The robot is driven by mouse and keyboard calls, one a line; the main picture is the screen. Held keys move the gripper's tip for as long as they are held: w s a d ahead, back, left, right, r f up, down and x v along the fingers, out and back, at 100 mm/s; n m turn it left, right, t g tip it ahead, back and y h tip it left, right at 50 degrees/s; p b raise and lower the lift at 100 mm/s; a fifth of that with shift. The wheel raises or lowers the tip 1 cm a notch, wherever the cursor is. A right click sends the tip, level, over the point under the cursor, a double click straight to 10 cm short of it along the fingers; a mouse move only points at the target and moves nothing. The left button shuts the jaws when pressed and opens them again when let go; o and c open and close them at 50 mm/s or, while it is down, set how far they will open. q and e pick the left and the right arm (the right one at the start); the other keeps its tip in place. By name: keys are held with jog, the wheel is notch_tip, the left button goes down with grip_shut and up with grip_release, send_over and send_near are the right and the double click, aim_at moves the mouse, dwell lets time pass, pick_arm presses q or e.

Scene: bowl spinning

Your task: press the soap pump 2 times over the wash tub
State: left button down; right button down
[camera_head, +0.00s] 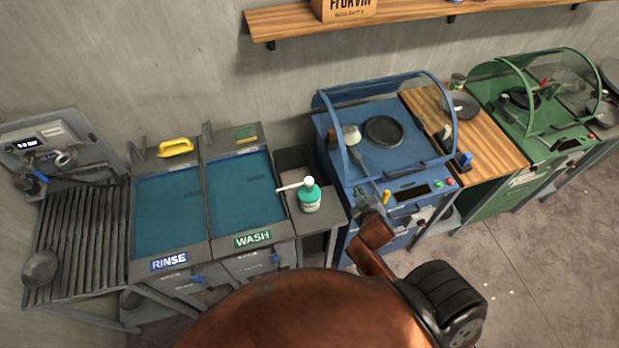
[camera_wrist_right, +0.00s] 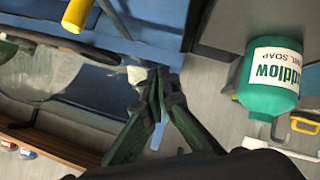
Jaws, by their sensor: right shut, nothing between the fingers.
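The soap pump (camera_head: 310,199) is a green bottle with a white pump head, upright on a grey stand just right of the wash tub (camera_head: 252,239). Its white spout points left and reaches the tub's right edge. The tub holds blue-green water. In the right wrist view the soap bottle (camera_wrist_right: 270,82) appears upside down at the right, its label partly readable. My right gripper (camera_head: 365,193) is right of the bottle, by the blue machine's front; its shut, empty fingers (camera_wrist_right: 158,76) show in the wrist view, apart from the bottle. My left gripper is out of view.
The rinse tub (camera_head: 168,263) stands left of the wash tub, with a drain rack (camera_head: 80,235) further left. A blue machine (camera_head: 400,165) with a clear hood stands close right of the bottle. A shelf (camera_head: 400,16) is on the wall.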

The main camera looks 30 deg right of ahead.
jog(key=w+a+r+n+t, duration=0.1)
jog(key=w+r+n+t, duration=0.25)
jog(key=r, duration=0.65)
jog(key=w+a+r+n+t, duration=0.15)
jog(key=w+r+t, duration=0.3)
jog(key=r, duration=0.65)
jog(key=w+a+r+n+t+y+p, duration=0.1)
jog(key=w+a+r+n+t+y, duration=0.2)
jog(key=a+r+n+y, duration=0.4)
jog(key=s+a+r+n+g+y+p, duration=0.1)
jog(key=a+r+n+g+y, duration=0.2)
jog(key=a+n+g+y, duration=0.75)
jog(key=d+f+n+g+h, duration=0.1)
jog(key=d+f+n+h, duration=0.2)
jog(key=f, duration=0.3)
jog(key=d+f+n+g+h, duration=0.1)
jog(key=d+f+n+h, duration=0.2)
jog(key=f+h, duration=0.3)
jog(key=shift+d+f+n+p, duration=0.3)
jog(key=shift+f+n+p, duration=0.15)
jog(key=shift+f+n, duration=0.3)
